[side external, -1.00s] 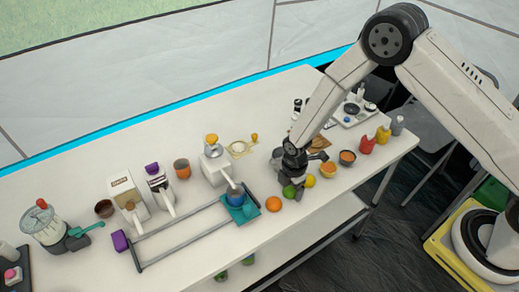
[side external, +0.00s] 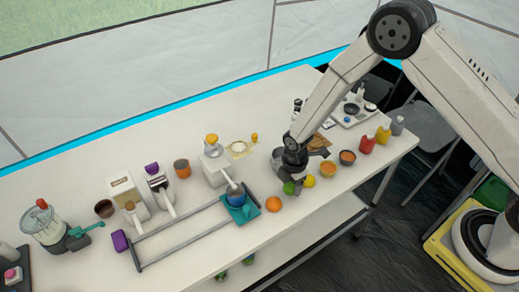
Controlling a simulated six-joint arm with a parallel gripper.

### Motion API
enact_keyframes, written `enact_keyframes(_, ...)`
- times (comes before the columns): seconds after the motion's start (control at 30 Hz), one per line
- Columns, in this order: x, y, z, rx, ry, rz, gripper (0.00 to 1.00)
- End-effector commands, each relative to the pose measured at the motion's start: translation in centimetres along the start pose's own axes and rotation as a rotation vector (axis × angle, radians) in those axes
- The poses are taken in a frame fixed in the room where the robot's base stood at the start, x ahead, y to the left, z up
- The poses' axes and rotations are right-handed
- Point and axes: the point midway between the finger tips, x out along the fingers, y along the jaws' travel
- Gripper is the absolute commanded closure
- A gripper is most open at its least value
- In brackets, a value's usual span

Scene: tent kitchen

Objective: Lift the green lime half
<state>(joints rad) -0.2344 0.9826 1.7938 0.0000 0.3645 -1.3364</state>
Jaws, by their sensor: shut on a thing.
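The green lime half (side external: 289,188) is at the fingertips of my gripper (side external: 292,182), near the front edge of the white table. My gripper points down and is shut on it. The lime half looks a little above the table, though its underside is too small to make out clearly. The fingers hide part of it.
An orange (side external: 274,204) lies just left of the gripper, and a yellow lemon (side external: 310,181) just right. A teal-based device (side external: 238,205) is to the left. The table's front edge is close.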

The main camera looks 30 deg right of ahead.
Motion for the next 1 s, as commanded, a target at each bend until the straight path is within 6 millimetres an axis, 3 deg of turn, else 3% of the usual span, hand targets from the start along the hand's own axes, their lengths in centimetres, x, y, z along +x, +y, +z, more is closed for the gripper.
enact_keyframes(1.0, -7.0, 0.0, 0.0, 0.0, 0.0, 0.0, 0.65)
